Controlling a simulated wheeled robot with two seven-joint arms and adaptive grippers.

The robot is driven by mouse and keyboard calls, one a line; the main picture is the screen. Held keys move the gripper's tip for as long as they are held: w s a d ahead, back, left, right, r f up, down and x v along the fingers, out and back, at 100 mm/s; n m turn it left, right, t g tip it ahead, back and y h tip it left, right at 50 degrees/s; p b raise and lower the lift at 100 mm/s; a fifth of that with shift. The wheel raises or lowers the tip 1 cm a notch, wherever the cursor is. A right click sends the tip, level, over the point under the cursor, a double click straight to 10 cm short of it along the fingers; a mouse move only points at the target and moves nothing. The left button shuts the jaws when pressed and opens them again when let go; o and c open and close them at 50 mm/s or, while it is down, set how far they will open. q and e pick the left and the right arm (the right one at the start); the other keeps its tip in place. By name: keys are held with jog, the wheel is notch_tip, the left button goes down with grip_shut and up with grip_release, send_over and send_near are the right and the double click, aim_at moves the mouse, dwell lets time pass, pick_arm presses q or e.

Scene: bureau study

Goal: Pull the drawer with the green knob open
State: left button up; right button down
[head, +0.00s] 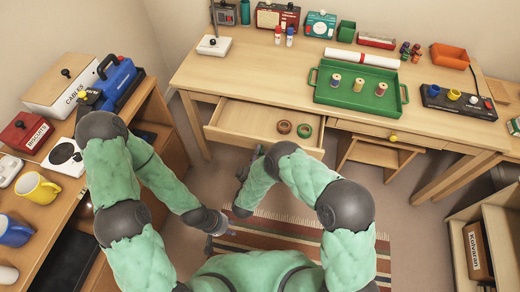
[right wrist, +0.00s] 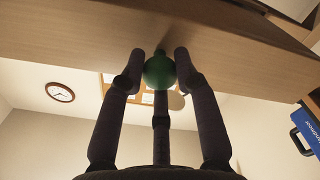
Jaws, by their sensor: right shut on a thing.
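The drawer (head: 250,118) under the left part of the desk is pulled partly out, and its inside shows. Two ring-shaped rolls, one brown and one green, lie in it. In the right wrist view the green knob (right wrist: 159,71) sits on the drawer's wooden front (right wrist: 95,35). My right gripper (right wrist: 160,68) is shut on this knob, its fingers around it. In the head view my right gripper (head: 250,160) is just in front of the drawer, and the knob is hidden. My left gripper (head: 215,238) hangs low over the rug, away from the drawer; its fingers are unclear.
A second drawer with a yellow knob (head: 393,138) is shut at the right. The desk (head: 260,75) holds a green tray (head: 340,95) with spools. A wooden stool (head: 375,155) stands under the desk. A cluttered side cabinet (head: 150,110) is at the left. A striped rug (head: 270,235) covers the floor.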

jog(key=shift+s+a, duration=0.1)
jog(key=shift+s, duration=0.4)
jog(key=c, duration=0.9)
grip_release()
jog(key=shift+r, duration=0.1)
notch_tip(320, 180, up, 10)
